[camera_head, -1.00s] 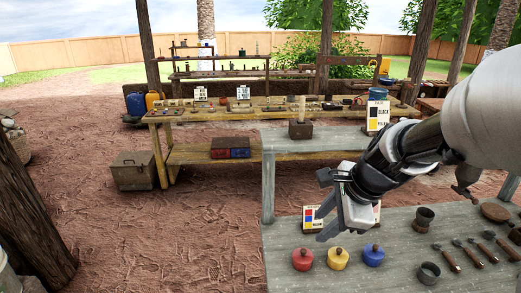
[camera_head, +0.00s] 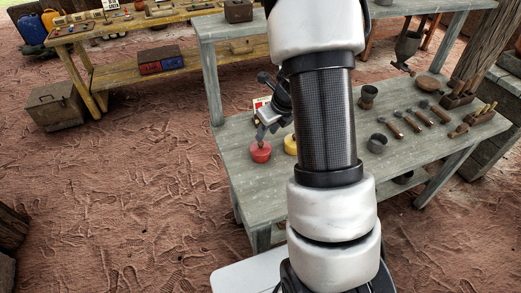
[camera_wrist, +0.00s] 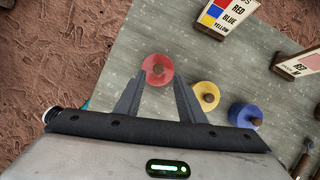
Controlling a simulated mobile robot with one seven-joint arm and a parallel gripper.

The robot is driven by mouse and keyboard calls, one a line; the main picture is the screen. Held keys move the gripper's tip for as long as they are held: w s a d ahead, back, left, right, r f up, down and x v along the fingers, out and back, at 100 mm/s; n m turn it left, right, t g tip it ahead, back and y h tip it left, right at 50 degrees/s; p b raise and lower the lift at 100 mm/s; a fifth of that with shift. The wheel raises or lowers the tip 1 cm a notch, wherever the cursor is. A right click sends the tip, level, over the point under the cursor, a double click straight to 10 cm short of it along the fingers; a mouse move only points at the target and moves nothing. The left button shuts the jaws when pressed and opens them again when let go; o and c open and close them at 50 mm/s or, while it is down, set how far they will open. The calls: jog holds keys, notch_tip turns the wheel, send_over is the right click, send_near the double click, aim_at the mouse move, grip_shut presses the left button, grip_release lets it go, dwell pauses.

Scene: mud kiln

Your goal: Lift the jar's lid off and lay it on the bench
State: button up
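A red jar (camera_head: 260,153) with a brown-knobbed lid stands on the grey bench (camera_head: 235,163) near its left edge. In the wrist view the red jar (camera_wrist: 166,63) shows from above, between my two fingertips in the picture. My gripper (camera_head: 268,130) is open and empty, pointing down over the red jar; I cannot tell how far above it. A yellow jar (camera_wrist: 203,88) and a blue jar (camera_wrist: 238,116), both with brown knobs, stand to its right. In the head view my arm partly covers the yellow jar (camera_head: 290,145) and hides the blue one.
Colour cards (camera_wrist: 226,17) stand behind the jars, one of them (camera_wrist: 297,64) to the right. Several tools (camera_head: 415,120), a small dark pot (camera_head: 377,142) and a dark cup (camera_head: 368,96) lie or stand further right. Bare bench shows around the jars. A raised grey shelf (camera_head: 215,28) is behind.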

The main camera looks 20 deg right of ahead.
aim_at(262, 143)
jog(key=b+x, duration=0.1)
jog(key=x, duration=0.5)
jog(key=shift+a+f, duration=0.2)
jog(key=shift+f, duration=0.15)
jog(key=shift+r, duration=0.1)
grip_shut()
